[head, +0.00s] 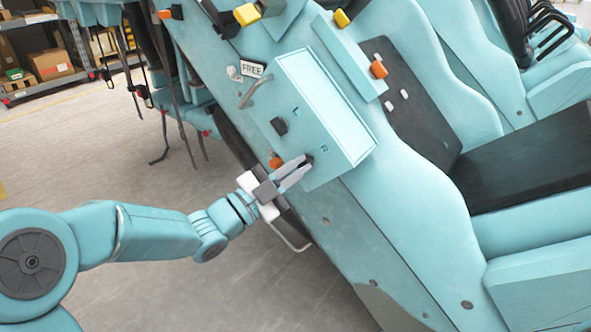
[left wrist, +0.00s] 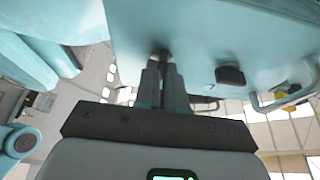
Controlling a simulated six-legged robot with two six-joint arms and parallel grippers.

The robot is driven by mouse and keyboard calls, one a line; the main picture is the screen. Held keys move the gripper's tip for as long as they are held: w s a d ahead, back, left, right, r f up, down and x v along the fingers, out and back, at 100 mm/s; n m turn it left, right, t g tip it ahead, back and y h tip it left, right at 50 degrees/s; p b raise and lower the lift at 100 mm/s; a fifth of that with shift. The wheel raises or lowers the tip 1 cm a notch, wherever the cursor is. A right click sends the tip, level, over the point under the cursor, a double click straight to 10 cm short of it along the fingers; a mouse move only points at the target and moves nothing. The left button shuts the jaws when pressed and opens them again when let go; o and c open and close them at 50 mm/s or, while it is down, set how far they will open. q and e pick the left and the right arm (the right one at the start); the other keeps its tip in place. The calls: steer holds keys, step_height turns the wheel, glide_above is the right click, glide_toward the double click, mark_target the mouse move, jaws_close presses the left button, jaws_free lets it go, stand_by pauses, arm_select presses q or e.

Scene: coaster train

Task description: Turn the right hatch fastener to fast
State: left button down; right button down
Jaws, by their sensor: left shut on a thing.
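The hatch (head: 312,100) is a light-blue box-like panel on the side of the coaster car, with small marks on its front face, one reading R. The right fastener (head: 309,160) is a small dark knob beside the R mark, mostly hidden by my fingers. My left gripper (head: 306,164) is shut on it. In the left wrist view the fingertips (left wrist: 162,66) meet at the dark fastener (left wrist: 161,54). How far it is turned cannot be told. The left fastener (head: 280,126), a dark knob, also shows in the left wrist view (left wrist: 230,75). My right gripper is not in view.
A FREE sign (head: 253,69) and a grey bar handle (head: 253,92) sit left of the hatch. An orange piece (head: 276,161) is close to my left gripper. Seats (head: 520,160) rise at right. Shelves with boxes (head: 50,64) stand behind open floor.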

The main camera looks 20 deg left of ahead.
arm_select(q)
steer(key=m+g+b, duration=0.1)
steer(key=m+b, duration=0.1)
steer(key=m, duration=0.1)
steer(key=shift+a+m+g+h+b, duration=0.1)
steer(key=shift+m+g+h+b, duration=0.2)
steer(key=shift+m+g+b, duration=0.55)
steer(key=shift+r+m, duration=0.1)
steer(key=shift+m, duration=1.15)
steer(key=m, duration=0.1)
steer(key=m+g, duration=0.1)
steer(key=shift+r+m+y, duration=0.2)
steer(key=shift+m+y, duration=0.1)
steer(key=shift+y, duration=0.1)
steer(key=shift+m+g+y+p, duration=0.4)
steer(key=shift+m+p, duration=0.2)
steer(key=shift+m, duration=0.6)
steer(key=m+y+p, duration=0.1)
steer(key=m, duration=0.1)
steer(key=shift+r+m+g, duration=0.15)
steer(key=shift+m+g, duration=0.1)
steer(key=shift+m, duration=0.15)
steer(key=shift+m+y+p, duration=0.35)
steer(key=shift+m+y, duration=0.15)
steer(key=shift+m, duration=0.4)
